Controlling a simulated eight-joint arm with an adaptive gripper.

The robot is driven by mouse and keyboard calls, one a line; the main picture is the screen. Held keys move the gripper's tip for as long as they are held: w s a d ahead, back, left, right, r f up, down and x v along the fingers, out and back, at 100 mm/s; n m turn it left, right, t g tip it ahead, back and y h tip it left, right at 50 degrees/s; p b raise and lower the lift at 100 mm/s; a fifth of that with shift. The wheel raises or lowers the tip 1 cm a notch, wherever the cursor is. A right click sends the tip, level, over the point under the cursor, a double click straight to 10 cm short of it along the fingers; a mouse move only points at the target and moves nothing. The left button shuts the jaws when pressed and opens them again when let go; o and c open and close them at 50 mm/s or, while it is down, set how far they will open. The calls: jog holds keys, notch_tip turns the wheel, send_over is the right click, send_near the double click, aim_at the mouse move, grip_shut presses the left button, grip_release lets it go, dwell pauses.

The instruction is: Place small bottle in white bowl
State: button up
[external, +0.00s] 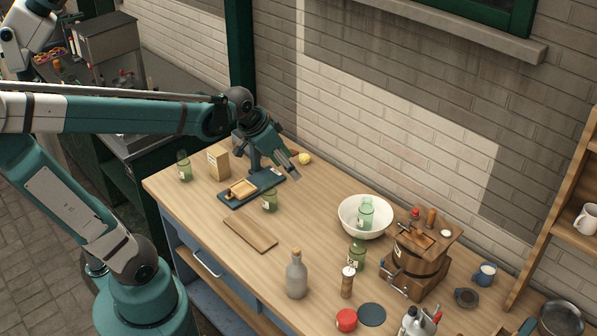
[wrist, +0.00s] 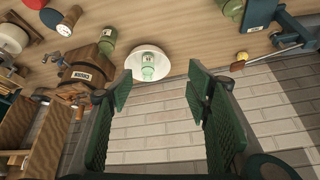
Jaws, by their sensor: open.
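A small light-green bottle (external: 366,211) stands inside the white bowl (external: 349,227) on the wooden table, near the wall. In the wrist view the small bottle (wrist: 148,69) also shows within the white bowl (wrist: 135,57), beyond the fingertips. My gripper (external: 292,168) is in the air above the back of the table, to the left of the bowl and apart from it. In the wrist view my gripper (wrist: 165,85) has its fingers wide apart, with nothing between them.
Other green bottles stand at the left (external: 185,169), in the middle (external: 269,201) and in front of the bowl (external: 357,257). A grey bottle (external: 297,277) and pepper mill (external: 347,284) stand near the front. A board (external: 250,235) lies flat.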

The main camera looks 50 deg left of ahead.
jog(key=s+a+n+t+y, duration=0.1)
jog(key=s+a+n, duration=0.2)
jog(key=s, duration=0.8)
jog(key=shift+s+a+f+t, duration=0.2)
jog(key=shift+s+t, duration=0.1)
jog(key=shift+s, duration=0.1)
